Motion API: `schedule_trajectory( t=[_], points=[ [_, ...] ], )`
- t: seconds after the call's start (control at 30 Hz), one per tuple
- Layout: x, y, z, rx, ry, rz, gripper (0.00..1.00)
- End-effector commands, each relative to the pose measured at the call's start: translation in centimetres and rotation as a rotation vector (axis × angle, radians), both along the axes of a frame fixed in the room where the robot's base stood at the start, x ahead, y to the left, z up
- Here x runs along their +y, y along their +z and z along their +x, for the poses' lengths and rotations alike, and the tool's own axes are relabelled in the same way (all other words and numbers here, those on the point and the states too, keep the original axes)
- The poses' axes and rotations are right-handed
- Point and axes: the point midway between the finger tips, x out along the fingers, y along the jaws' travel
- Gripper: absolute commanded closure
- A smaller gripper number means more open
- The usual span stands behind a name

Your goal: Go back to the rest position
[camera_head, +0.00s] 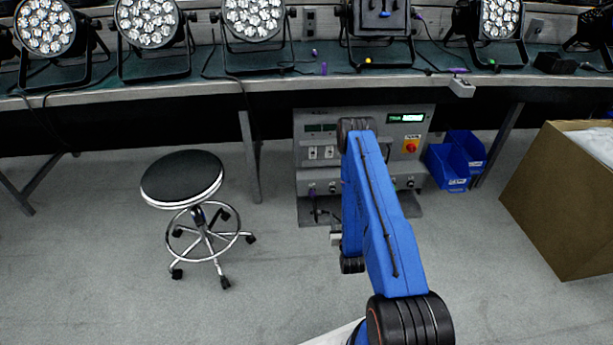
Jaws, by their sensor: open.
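My blue arm reaches up and forward from the bottom of the picture, then folds down at its far end. My gripper (336,236) shows only as a small grey piece at the left of the folded arm, in front of the test cabinet. The arm hides most of it, and its fingertips are hard to make out. It is open, and I see nothing held in it.
The grey test cabinet (312,172) stands close behind my arm. A long bench (290,84) carries several par cans (147,22). A round stool (182,179) stands left, blue bins (447,166) and a cardboard box (553,205) right. The floor between is clear.

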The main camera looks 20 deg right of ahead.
Motion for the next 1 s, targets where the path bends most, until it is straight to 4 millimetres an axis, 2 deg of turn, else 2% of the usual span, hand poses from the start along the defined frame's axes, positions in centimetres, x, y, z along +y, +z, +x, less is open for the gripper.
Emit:
schedule_trajectory(
  t=[0.17,0.37,0.7,1.0],
  points=[
    [0.0,0.2,0.2,0.001,0.001,0.000,0.52],
    [0.0,2.6,2.5,0.029,0.011,0.007,0.52],
    [0.7,9.5,7.3,0.132,0.042,0.030,0.52],
    [2.1,16.2,9.7,0.223,0.068,0.049,0.52]
  ],
)
